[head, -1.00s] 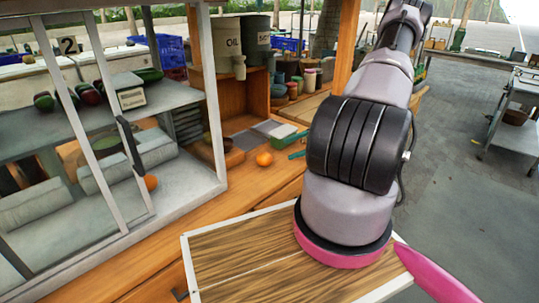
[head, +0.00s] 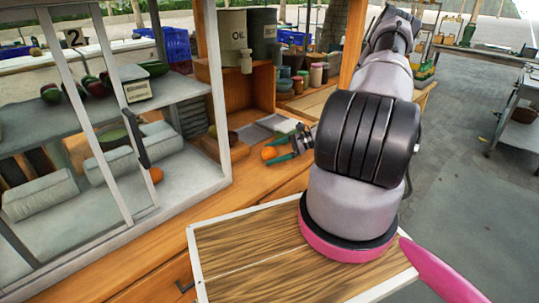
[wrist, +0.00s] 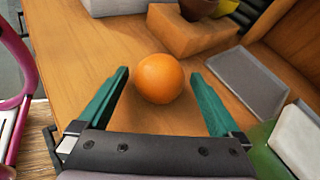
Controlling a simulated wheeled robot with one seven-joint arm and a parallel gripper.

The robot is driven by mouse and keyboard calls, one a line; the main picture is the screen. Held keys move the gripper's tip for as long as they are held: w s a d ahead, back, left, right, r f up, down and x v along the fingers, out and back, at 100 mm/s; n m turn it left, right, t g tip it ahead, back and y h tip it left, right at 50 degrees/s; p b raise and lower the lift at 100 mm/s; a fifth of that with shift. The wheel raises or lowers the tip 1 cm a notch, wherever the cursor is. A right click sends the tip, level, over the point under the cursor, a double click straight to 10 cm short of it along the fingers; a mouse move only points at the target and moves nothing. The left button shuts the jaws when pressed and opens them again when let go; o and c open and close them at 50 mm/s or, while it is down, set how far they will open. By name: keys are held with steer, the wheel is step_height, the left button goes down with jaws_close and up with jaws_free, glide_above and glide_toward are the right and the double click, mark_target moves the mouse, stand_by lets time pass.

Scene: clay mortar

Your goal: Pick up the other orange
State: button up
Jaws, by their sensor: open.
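An orange (head: 269,153) lies on the wooden counter, right of the glass-fronted case. In the wrist view this orange (wrist: 159,78) sits between the two teal fingers of my gripper (wrist: 160,73). The jaws are open, with a gap on each side of the orange. In the head view my gripper (head: 277,154) reaches the orange from the right. A second orange (head: 156,174) is inside the case, on its lower level near the frame.
The case (head: 222,110) stands left of the orange. A wood-grain board (head: 250,250) is in front.

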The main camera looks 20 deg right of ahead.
steer(key=c, duration=1.4)
steer(key=shift+r, duration=0.1)
